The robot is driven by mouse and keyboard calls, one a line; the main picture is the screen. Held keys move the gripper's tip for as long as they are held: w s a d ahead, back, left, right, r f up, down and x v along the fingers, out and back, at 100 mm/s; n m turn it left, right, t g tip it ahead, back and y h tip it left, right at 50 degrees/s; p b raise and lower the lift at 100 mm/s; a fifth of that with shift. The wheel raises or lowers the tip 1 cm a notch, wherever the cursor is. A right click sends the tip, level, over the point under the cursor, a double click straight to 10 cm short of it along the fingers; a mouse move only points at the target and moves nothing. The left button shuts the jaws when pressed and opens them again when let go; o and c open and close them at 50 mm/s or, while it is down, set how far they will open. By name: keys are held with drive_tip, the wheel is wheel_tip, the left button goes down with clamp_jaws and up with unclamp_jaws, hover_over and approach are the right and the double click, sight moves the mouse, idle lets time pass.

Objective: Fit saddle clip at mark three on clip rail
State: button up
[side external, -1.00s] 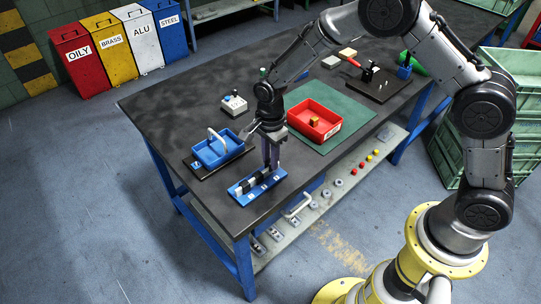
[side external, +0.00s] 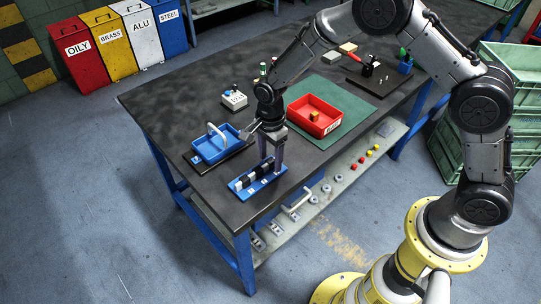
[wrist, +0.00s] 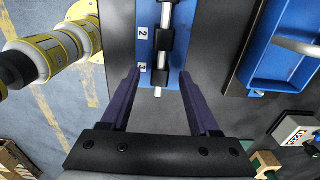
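The clip rail (side external: 240,187) is a blue base with a pale rod and black clips, at the table's near edge. In the wrist view the blue base (wrist: 145,14) shows number marks, with one black clip (wrist: 164,40) beside the 2. Another black saddle clip (wrist: 161,75) sits around the rod beside the mark below it, apparently 3. The bare rod end sticks out past it. My gripper (wrist: 160,72) is open, its purple fingers apart on either side of this clip with gaps. In the side view my gripper (side external: 270,168) is over the rail's right end.
A blue tray with a pale handle (side external: 208,155) stands just behind the rail. A red bin (side external: 328,128) holding a small orange block sits on a green mat (side external: 350,100) to the right. A control box (side external: 235,100) stands farther back. The table's front edge is close to the rail.

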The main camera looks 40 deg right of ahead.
sight(271, 160)
drive_tip(key=shift+r, duration=0.1)
wheel_tip(271, 160, up, 14)
drive_tip(key=shift+f, duration=0.2)
idle(0.4)
